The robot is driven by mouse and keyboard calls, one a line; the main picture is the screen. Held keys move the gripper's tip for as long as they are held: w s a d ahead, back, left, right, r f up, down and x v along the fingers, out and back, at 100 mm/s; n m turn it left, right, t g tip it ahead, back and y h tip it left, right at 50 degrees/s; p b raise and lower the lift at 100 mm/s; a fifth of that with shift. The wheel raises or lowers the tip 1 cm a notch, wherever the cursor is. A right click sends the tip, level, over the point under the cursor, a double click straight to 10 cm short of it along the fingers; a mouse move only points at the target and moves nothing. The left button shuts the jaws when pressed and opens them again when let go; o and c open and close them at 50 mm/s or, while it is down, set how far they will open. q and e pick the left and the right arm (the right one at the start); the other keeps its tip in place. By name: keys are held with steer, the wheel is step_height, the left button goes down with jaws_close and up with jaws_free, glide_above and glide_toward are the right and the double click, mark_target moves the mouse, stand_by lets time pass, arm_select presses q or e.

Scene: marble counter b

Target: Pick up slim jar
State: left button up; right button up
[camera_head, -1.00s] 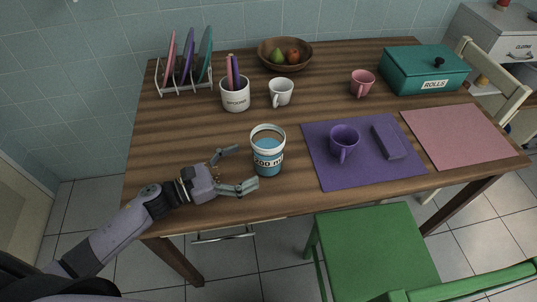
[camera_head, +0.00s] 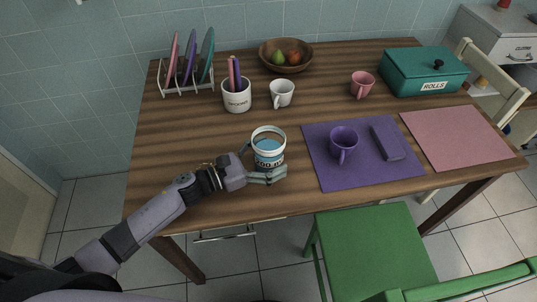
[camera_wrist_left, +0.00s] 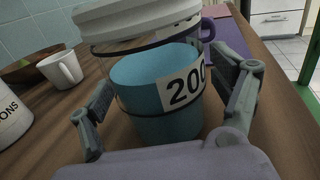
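The slim jar (camera_head: 268,143) stands upright near the front edge of the wooden table, with a white rim, blue lower part and a label with a number. It fills the middle of the left wrist view (camera_wrist_left: 160,105), with its pale top at the upper edge. My left gripper (camera_head: 266,166) is around the jar's lower part, low over the table. In the wrist view its two fingers (camera_wrist_left: 165,90) are spread, one on each side of the jar, with a visible gap on the right side. Whether the left finger touches is unclear. My right gripper is not in view.
A purple mug (camera_head: 343,146) stands on a purple mat (camera_head: 330,178) right of the jar. Behind are a white utensil pot (camera_head: 237,98), a white mug (camera_head: 282,93) and a pink mug (camera_head: 362,84). A green chair (camera_head: 375,250) stands in front. The table left of the jar is bare.

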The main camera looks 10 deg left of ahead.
arm_select(q)
steer(key=c, duration=1.6)
steer(key=shift+r, duration=0.25)
steer(key=shift+r+p, duration=2.05)
steer(key=shift+r, duration=7.65)
